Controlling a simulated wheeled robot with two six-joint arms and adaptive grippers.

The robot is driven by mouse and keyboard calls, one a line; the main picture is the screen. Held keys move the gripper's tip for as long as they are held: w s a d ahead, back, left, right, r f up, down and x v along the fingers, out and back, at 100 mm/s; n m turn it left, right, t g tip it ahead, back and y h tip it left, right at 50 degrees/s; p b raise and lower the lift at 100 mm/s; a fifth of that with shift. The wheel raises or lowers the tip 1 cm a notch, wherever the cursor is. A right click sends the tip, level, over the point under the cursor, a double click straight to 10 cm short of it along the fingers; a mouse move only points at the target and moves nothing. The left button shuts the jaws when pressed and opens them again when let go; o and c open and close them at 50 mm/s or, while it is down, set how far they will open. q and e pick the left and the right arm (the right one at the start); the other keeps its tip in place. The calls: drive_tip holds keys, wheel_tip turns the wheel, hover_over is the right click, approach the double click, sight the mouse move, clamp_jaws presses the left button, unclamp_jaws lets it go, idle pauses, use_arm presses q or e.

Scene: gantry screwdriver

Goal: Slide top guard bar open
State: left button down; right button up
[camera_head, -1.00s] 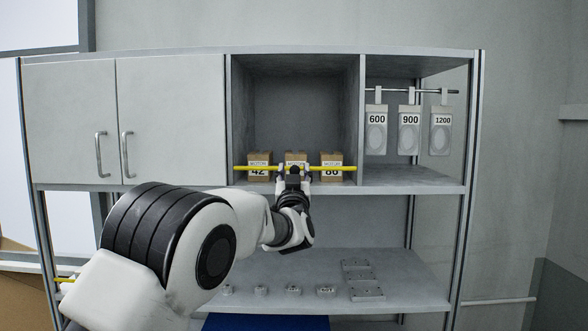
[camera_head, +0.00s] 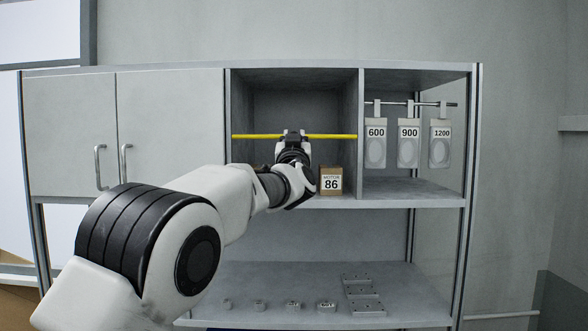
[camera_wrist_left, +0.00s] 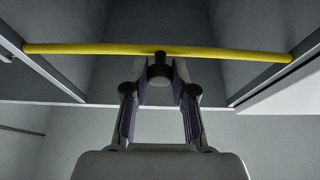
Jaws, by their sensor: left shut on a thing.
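The yellow guard bar (camera_head: 245,136) runs level across the open middle compartment of the cabinet, well above the compartment floor. In the left wrist view the bar (camera_wrist_left: 85,48) spans the picture, with a dark knob (camera_wrist_left: 159,72) at its middle. My left gripper (camera_head: 293,134) is at the bar's middle. In the left wrist view its two fingers (camera_wrist_left: 159,80) are on either side of the knob, closed on it. A box marked 86 (camera_head: 331,182) stands on the compartment floor at the right. My arm hides the other boxes. My right gripper is not in view.
Closed cabinet doors (camera_head: 170,120) are on the left. Tagged packs marked 600 (camera_head: 376,142), 900 (camera_head: 408,145) and 1200 (camera_head: 440,145) hang from a rod at the right. Small metal parts (camera_head: 326,307) and plates (camera_head: 362,295) lie on the lower shelf.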

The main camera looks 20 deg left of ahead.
use_arm(q)
wheel_tip(320, 180, up, 7)
idle(0.4)
drive_tip(key=c, duration=1.1)
unclamp_jaws()
drive_tip(key=shift+o, duration=0.7)
drive_tip(key=shift+s+d, duration=0.1)
drive_tip(key=shift+s, duration=0.05)
drive_tip(key=v, duration=1.2)
